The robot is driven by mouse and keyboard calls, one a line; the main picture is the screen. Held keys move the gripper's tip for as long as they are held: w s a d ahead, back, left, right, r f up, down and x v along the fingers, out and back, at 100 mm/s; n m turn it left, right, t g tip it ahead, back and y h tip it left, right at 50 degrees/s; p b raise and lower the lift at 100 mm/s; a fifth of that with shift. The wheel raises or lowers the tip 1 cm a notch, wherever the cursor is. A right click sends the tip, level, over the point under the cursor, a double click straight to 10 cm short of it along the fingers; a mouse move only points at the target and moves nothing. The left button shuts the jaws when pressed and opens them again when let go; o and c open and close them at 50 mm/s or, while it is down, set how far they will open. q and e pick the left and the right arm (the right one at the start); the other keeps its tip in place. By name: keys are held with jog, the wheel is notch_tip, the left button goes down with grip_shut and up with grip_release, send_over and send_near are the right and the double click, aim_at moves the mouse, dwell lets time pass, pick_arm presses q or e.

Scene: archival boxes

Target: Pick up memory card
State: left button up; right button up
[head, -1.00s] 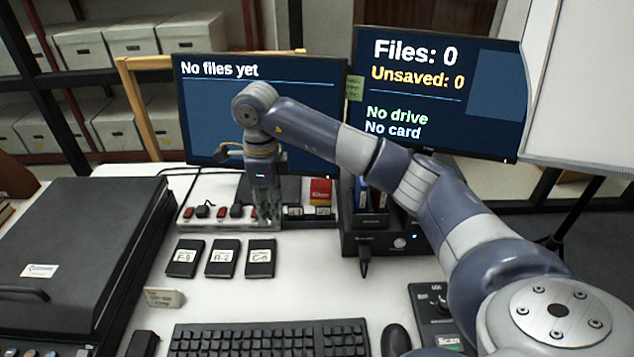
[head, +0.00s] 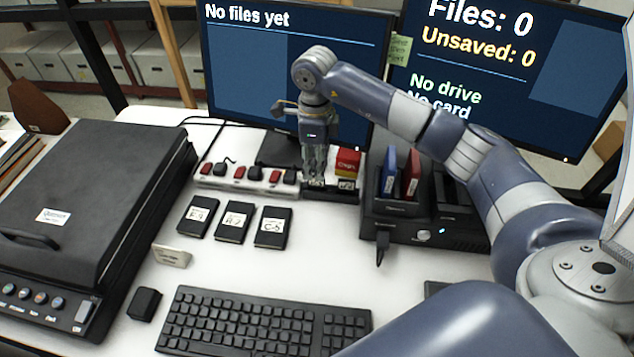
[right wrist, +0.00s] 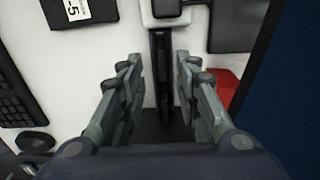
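My right gripper (head: 315,180) points down at the left end of a low black holder (head: 332,195), just right of the power strip. In the right wrist view its two fingers (right wrist: 158,95) are apart, on either side of the narrow black holder (right wrist: 158,55). No card is clearly seen between the fingers. A small dark piece with a white label (head: 347,184) sits on the holder, right of the fingertips; I cannot tell whether it is the memory card. The fingers hide the holder's left part in the head view. My left gripper is not in view.
A white power strip (head: 225,180) is left of the holder, a red box (head: 347,161) behind it. A dock (head: 425,228) with a blue and a red drive stands right. Labelled black drives (head: 272,227), a keyboard (head: 262,325) and a scanner (head: 85,205) lie around. Monitors stand behind.

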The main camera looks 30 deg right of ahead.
aim_at(317, 184)
notch_tip(317, 184, down, 5)
jog(key=shift+d+p, duration=0.15)
jog(key=shift+p, duration=0.35)
grip_shut()
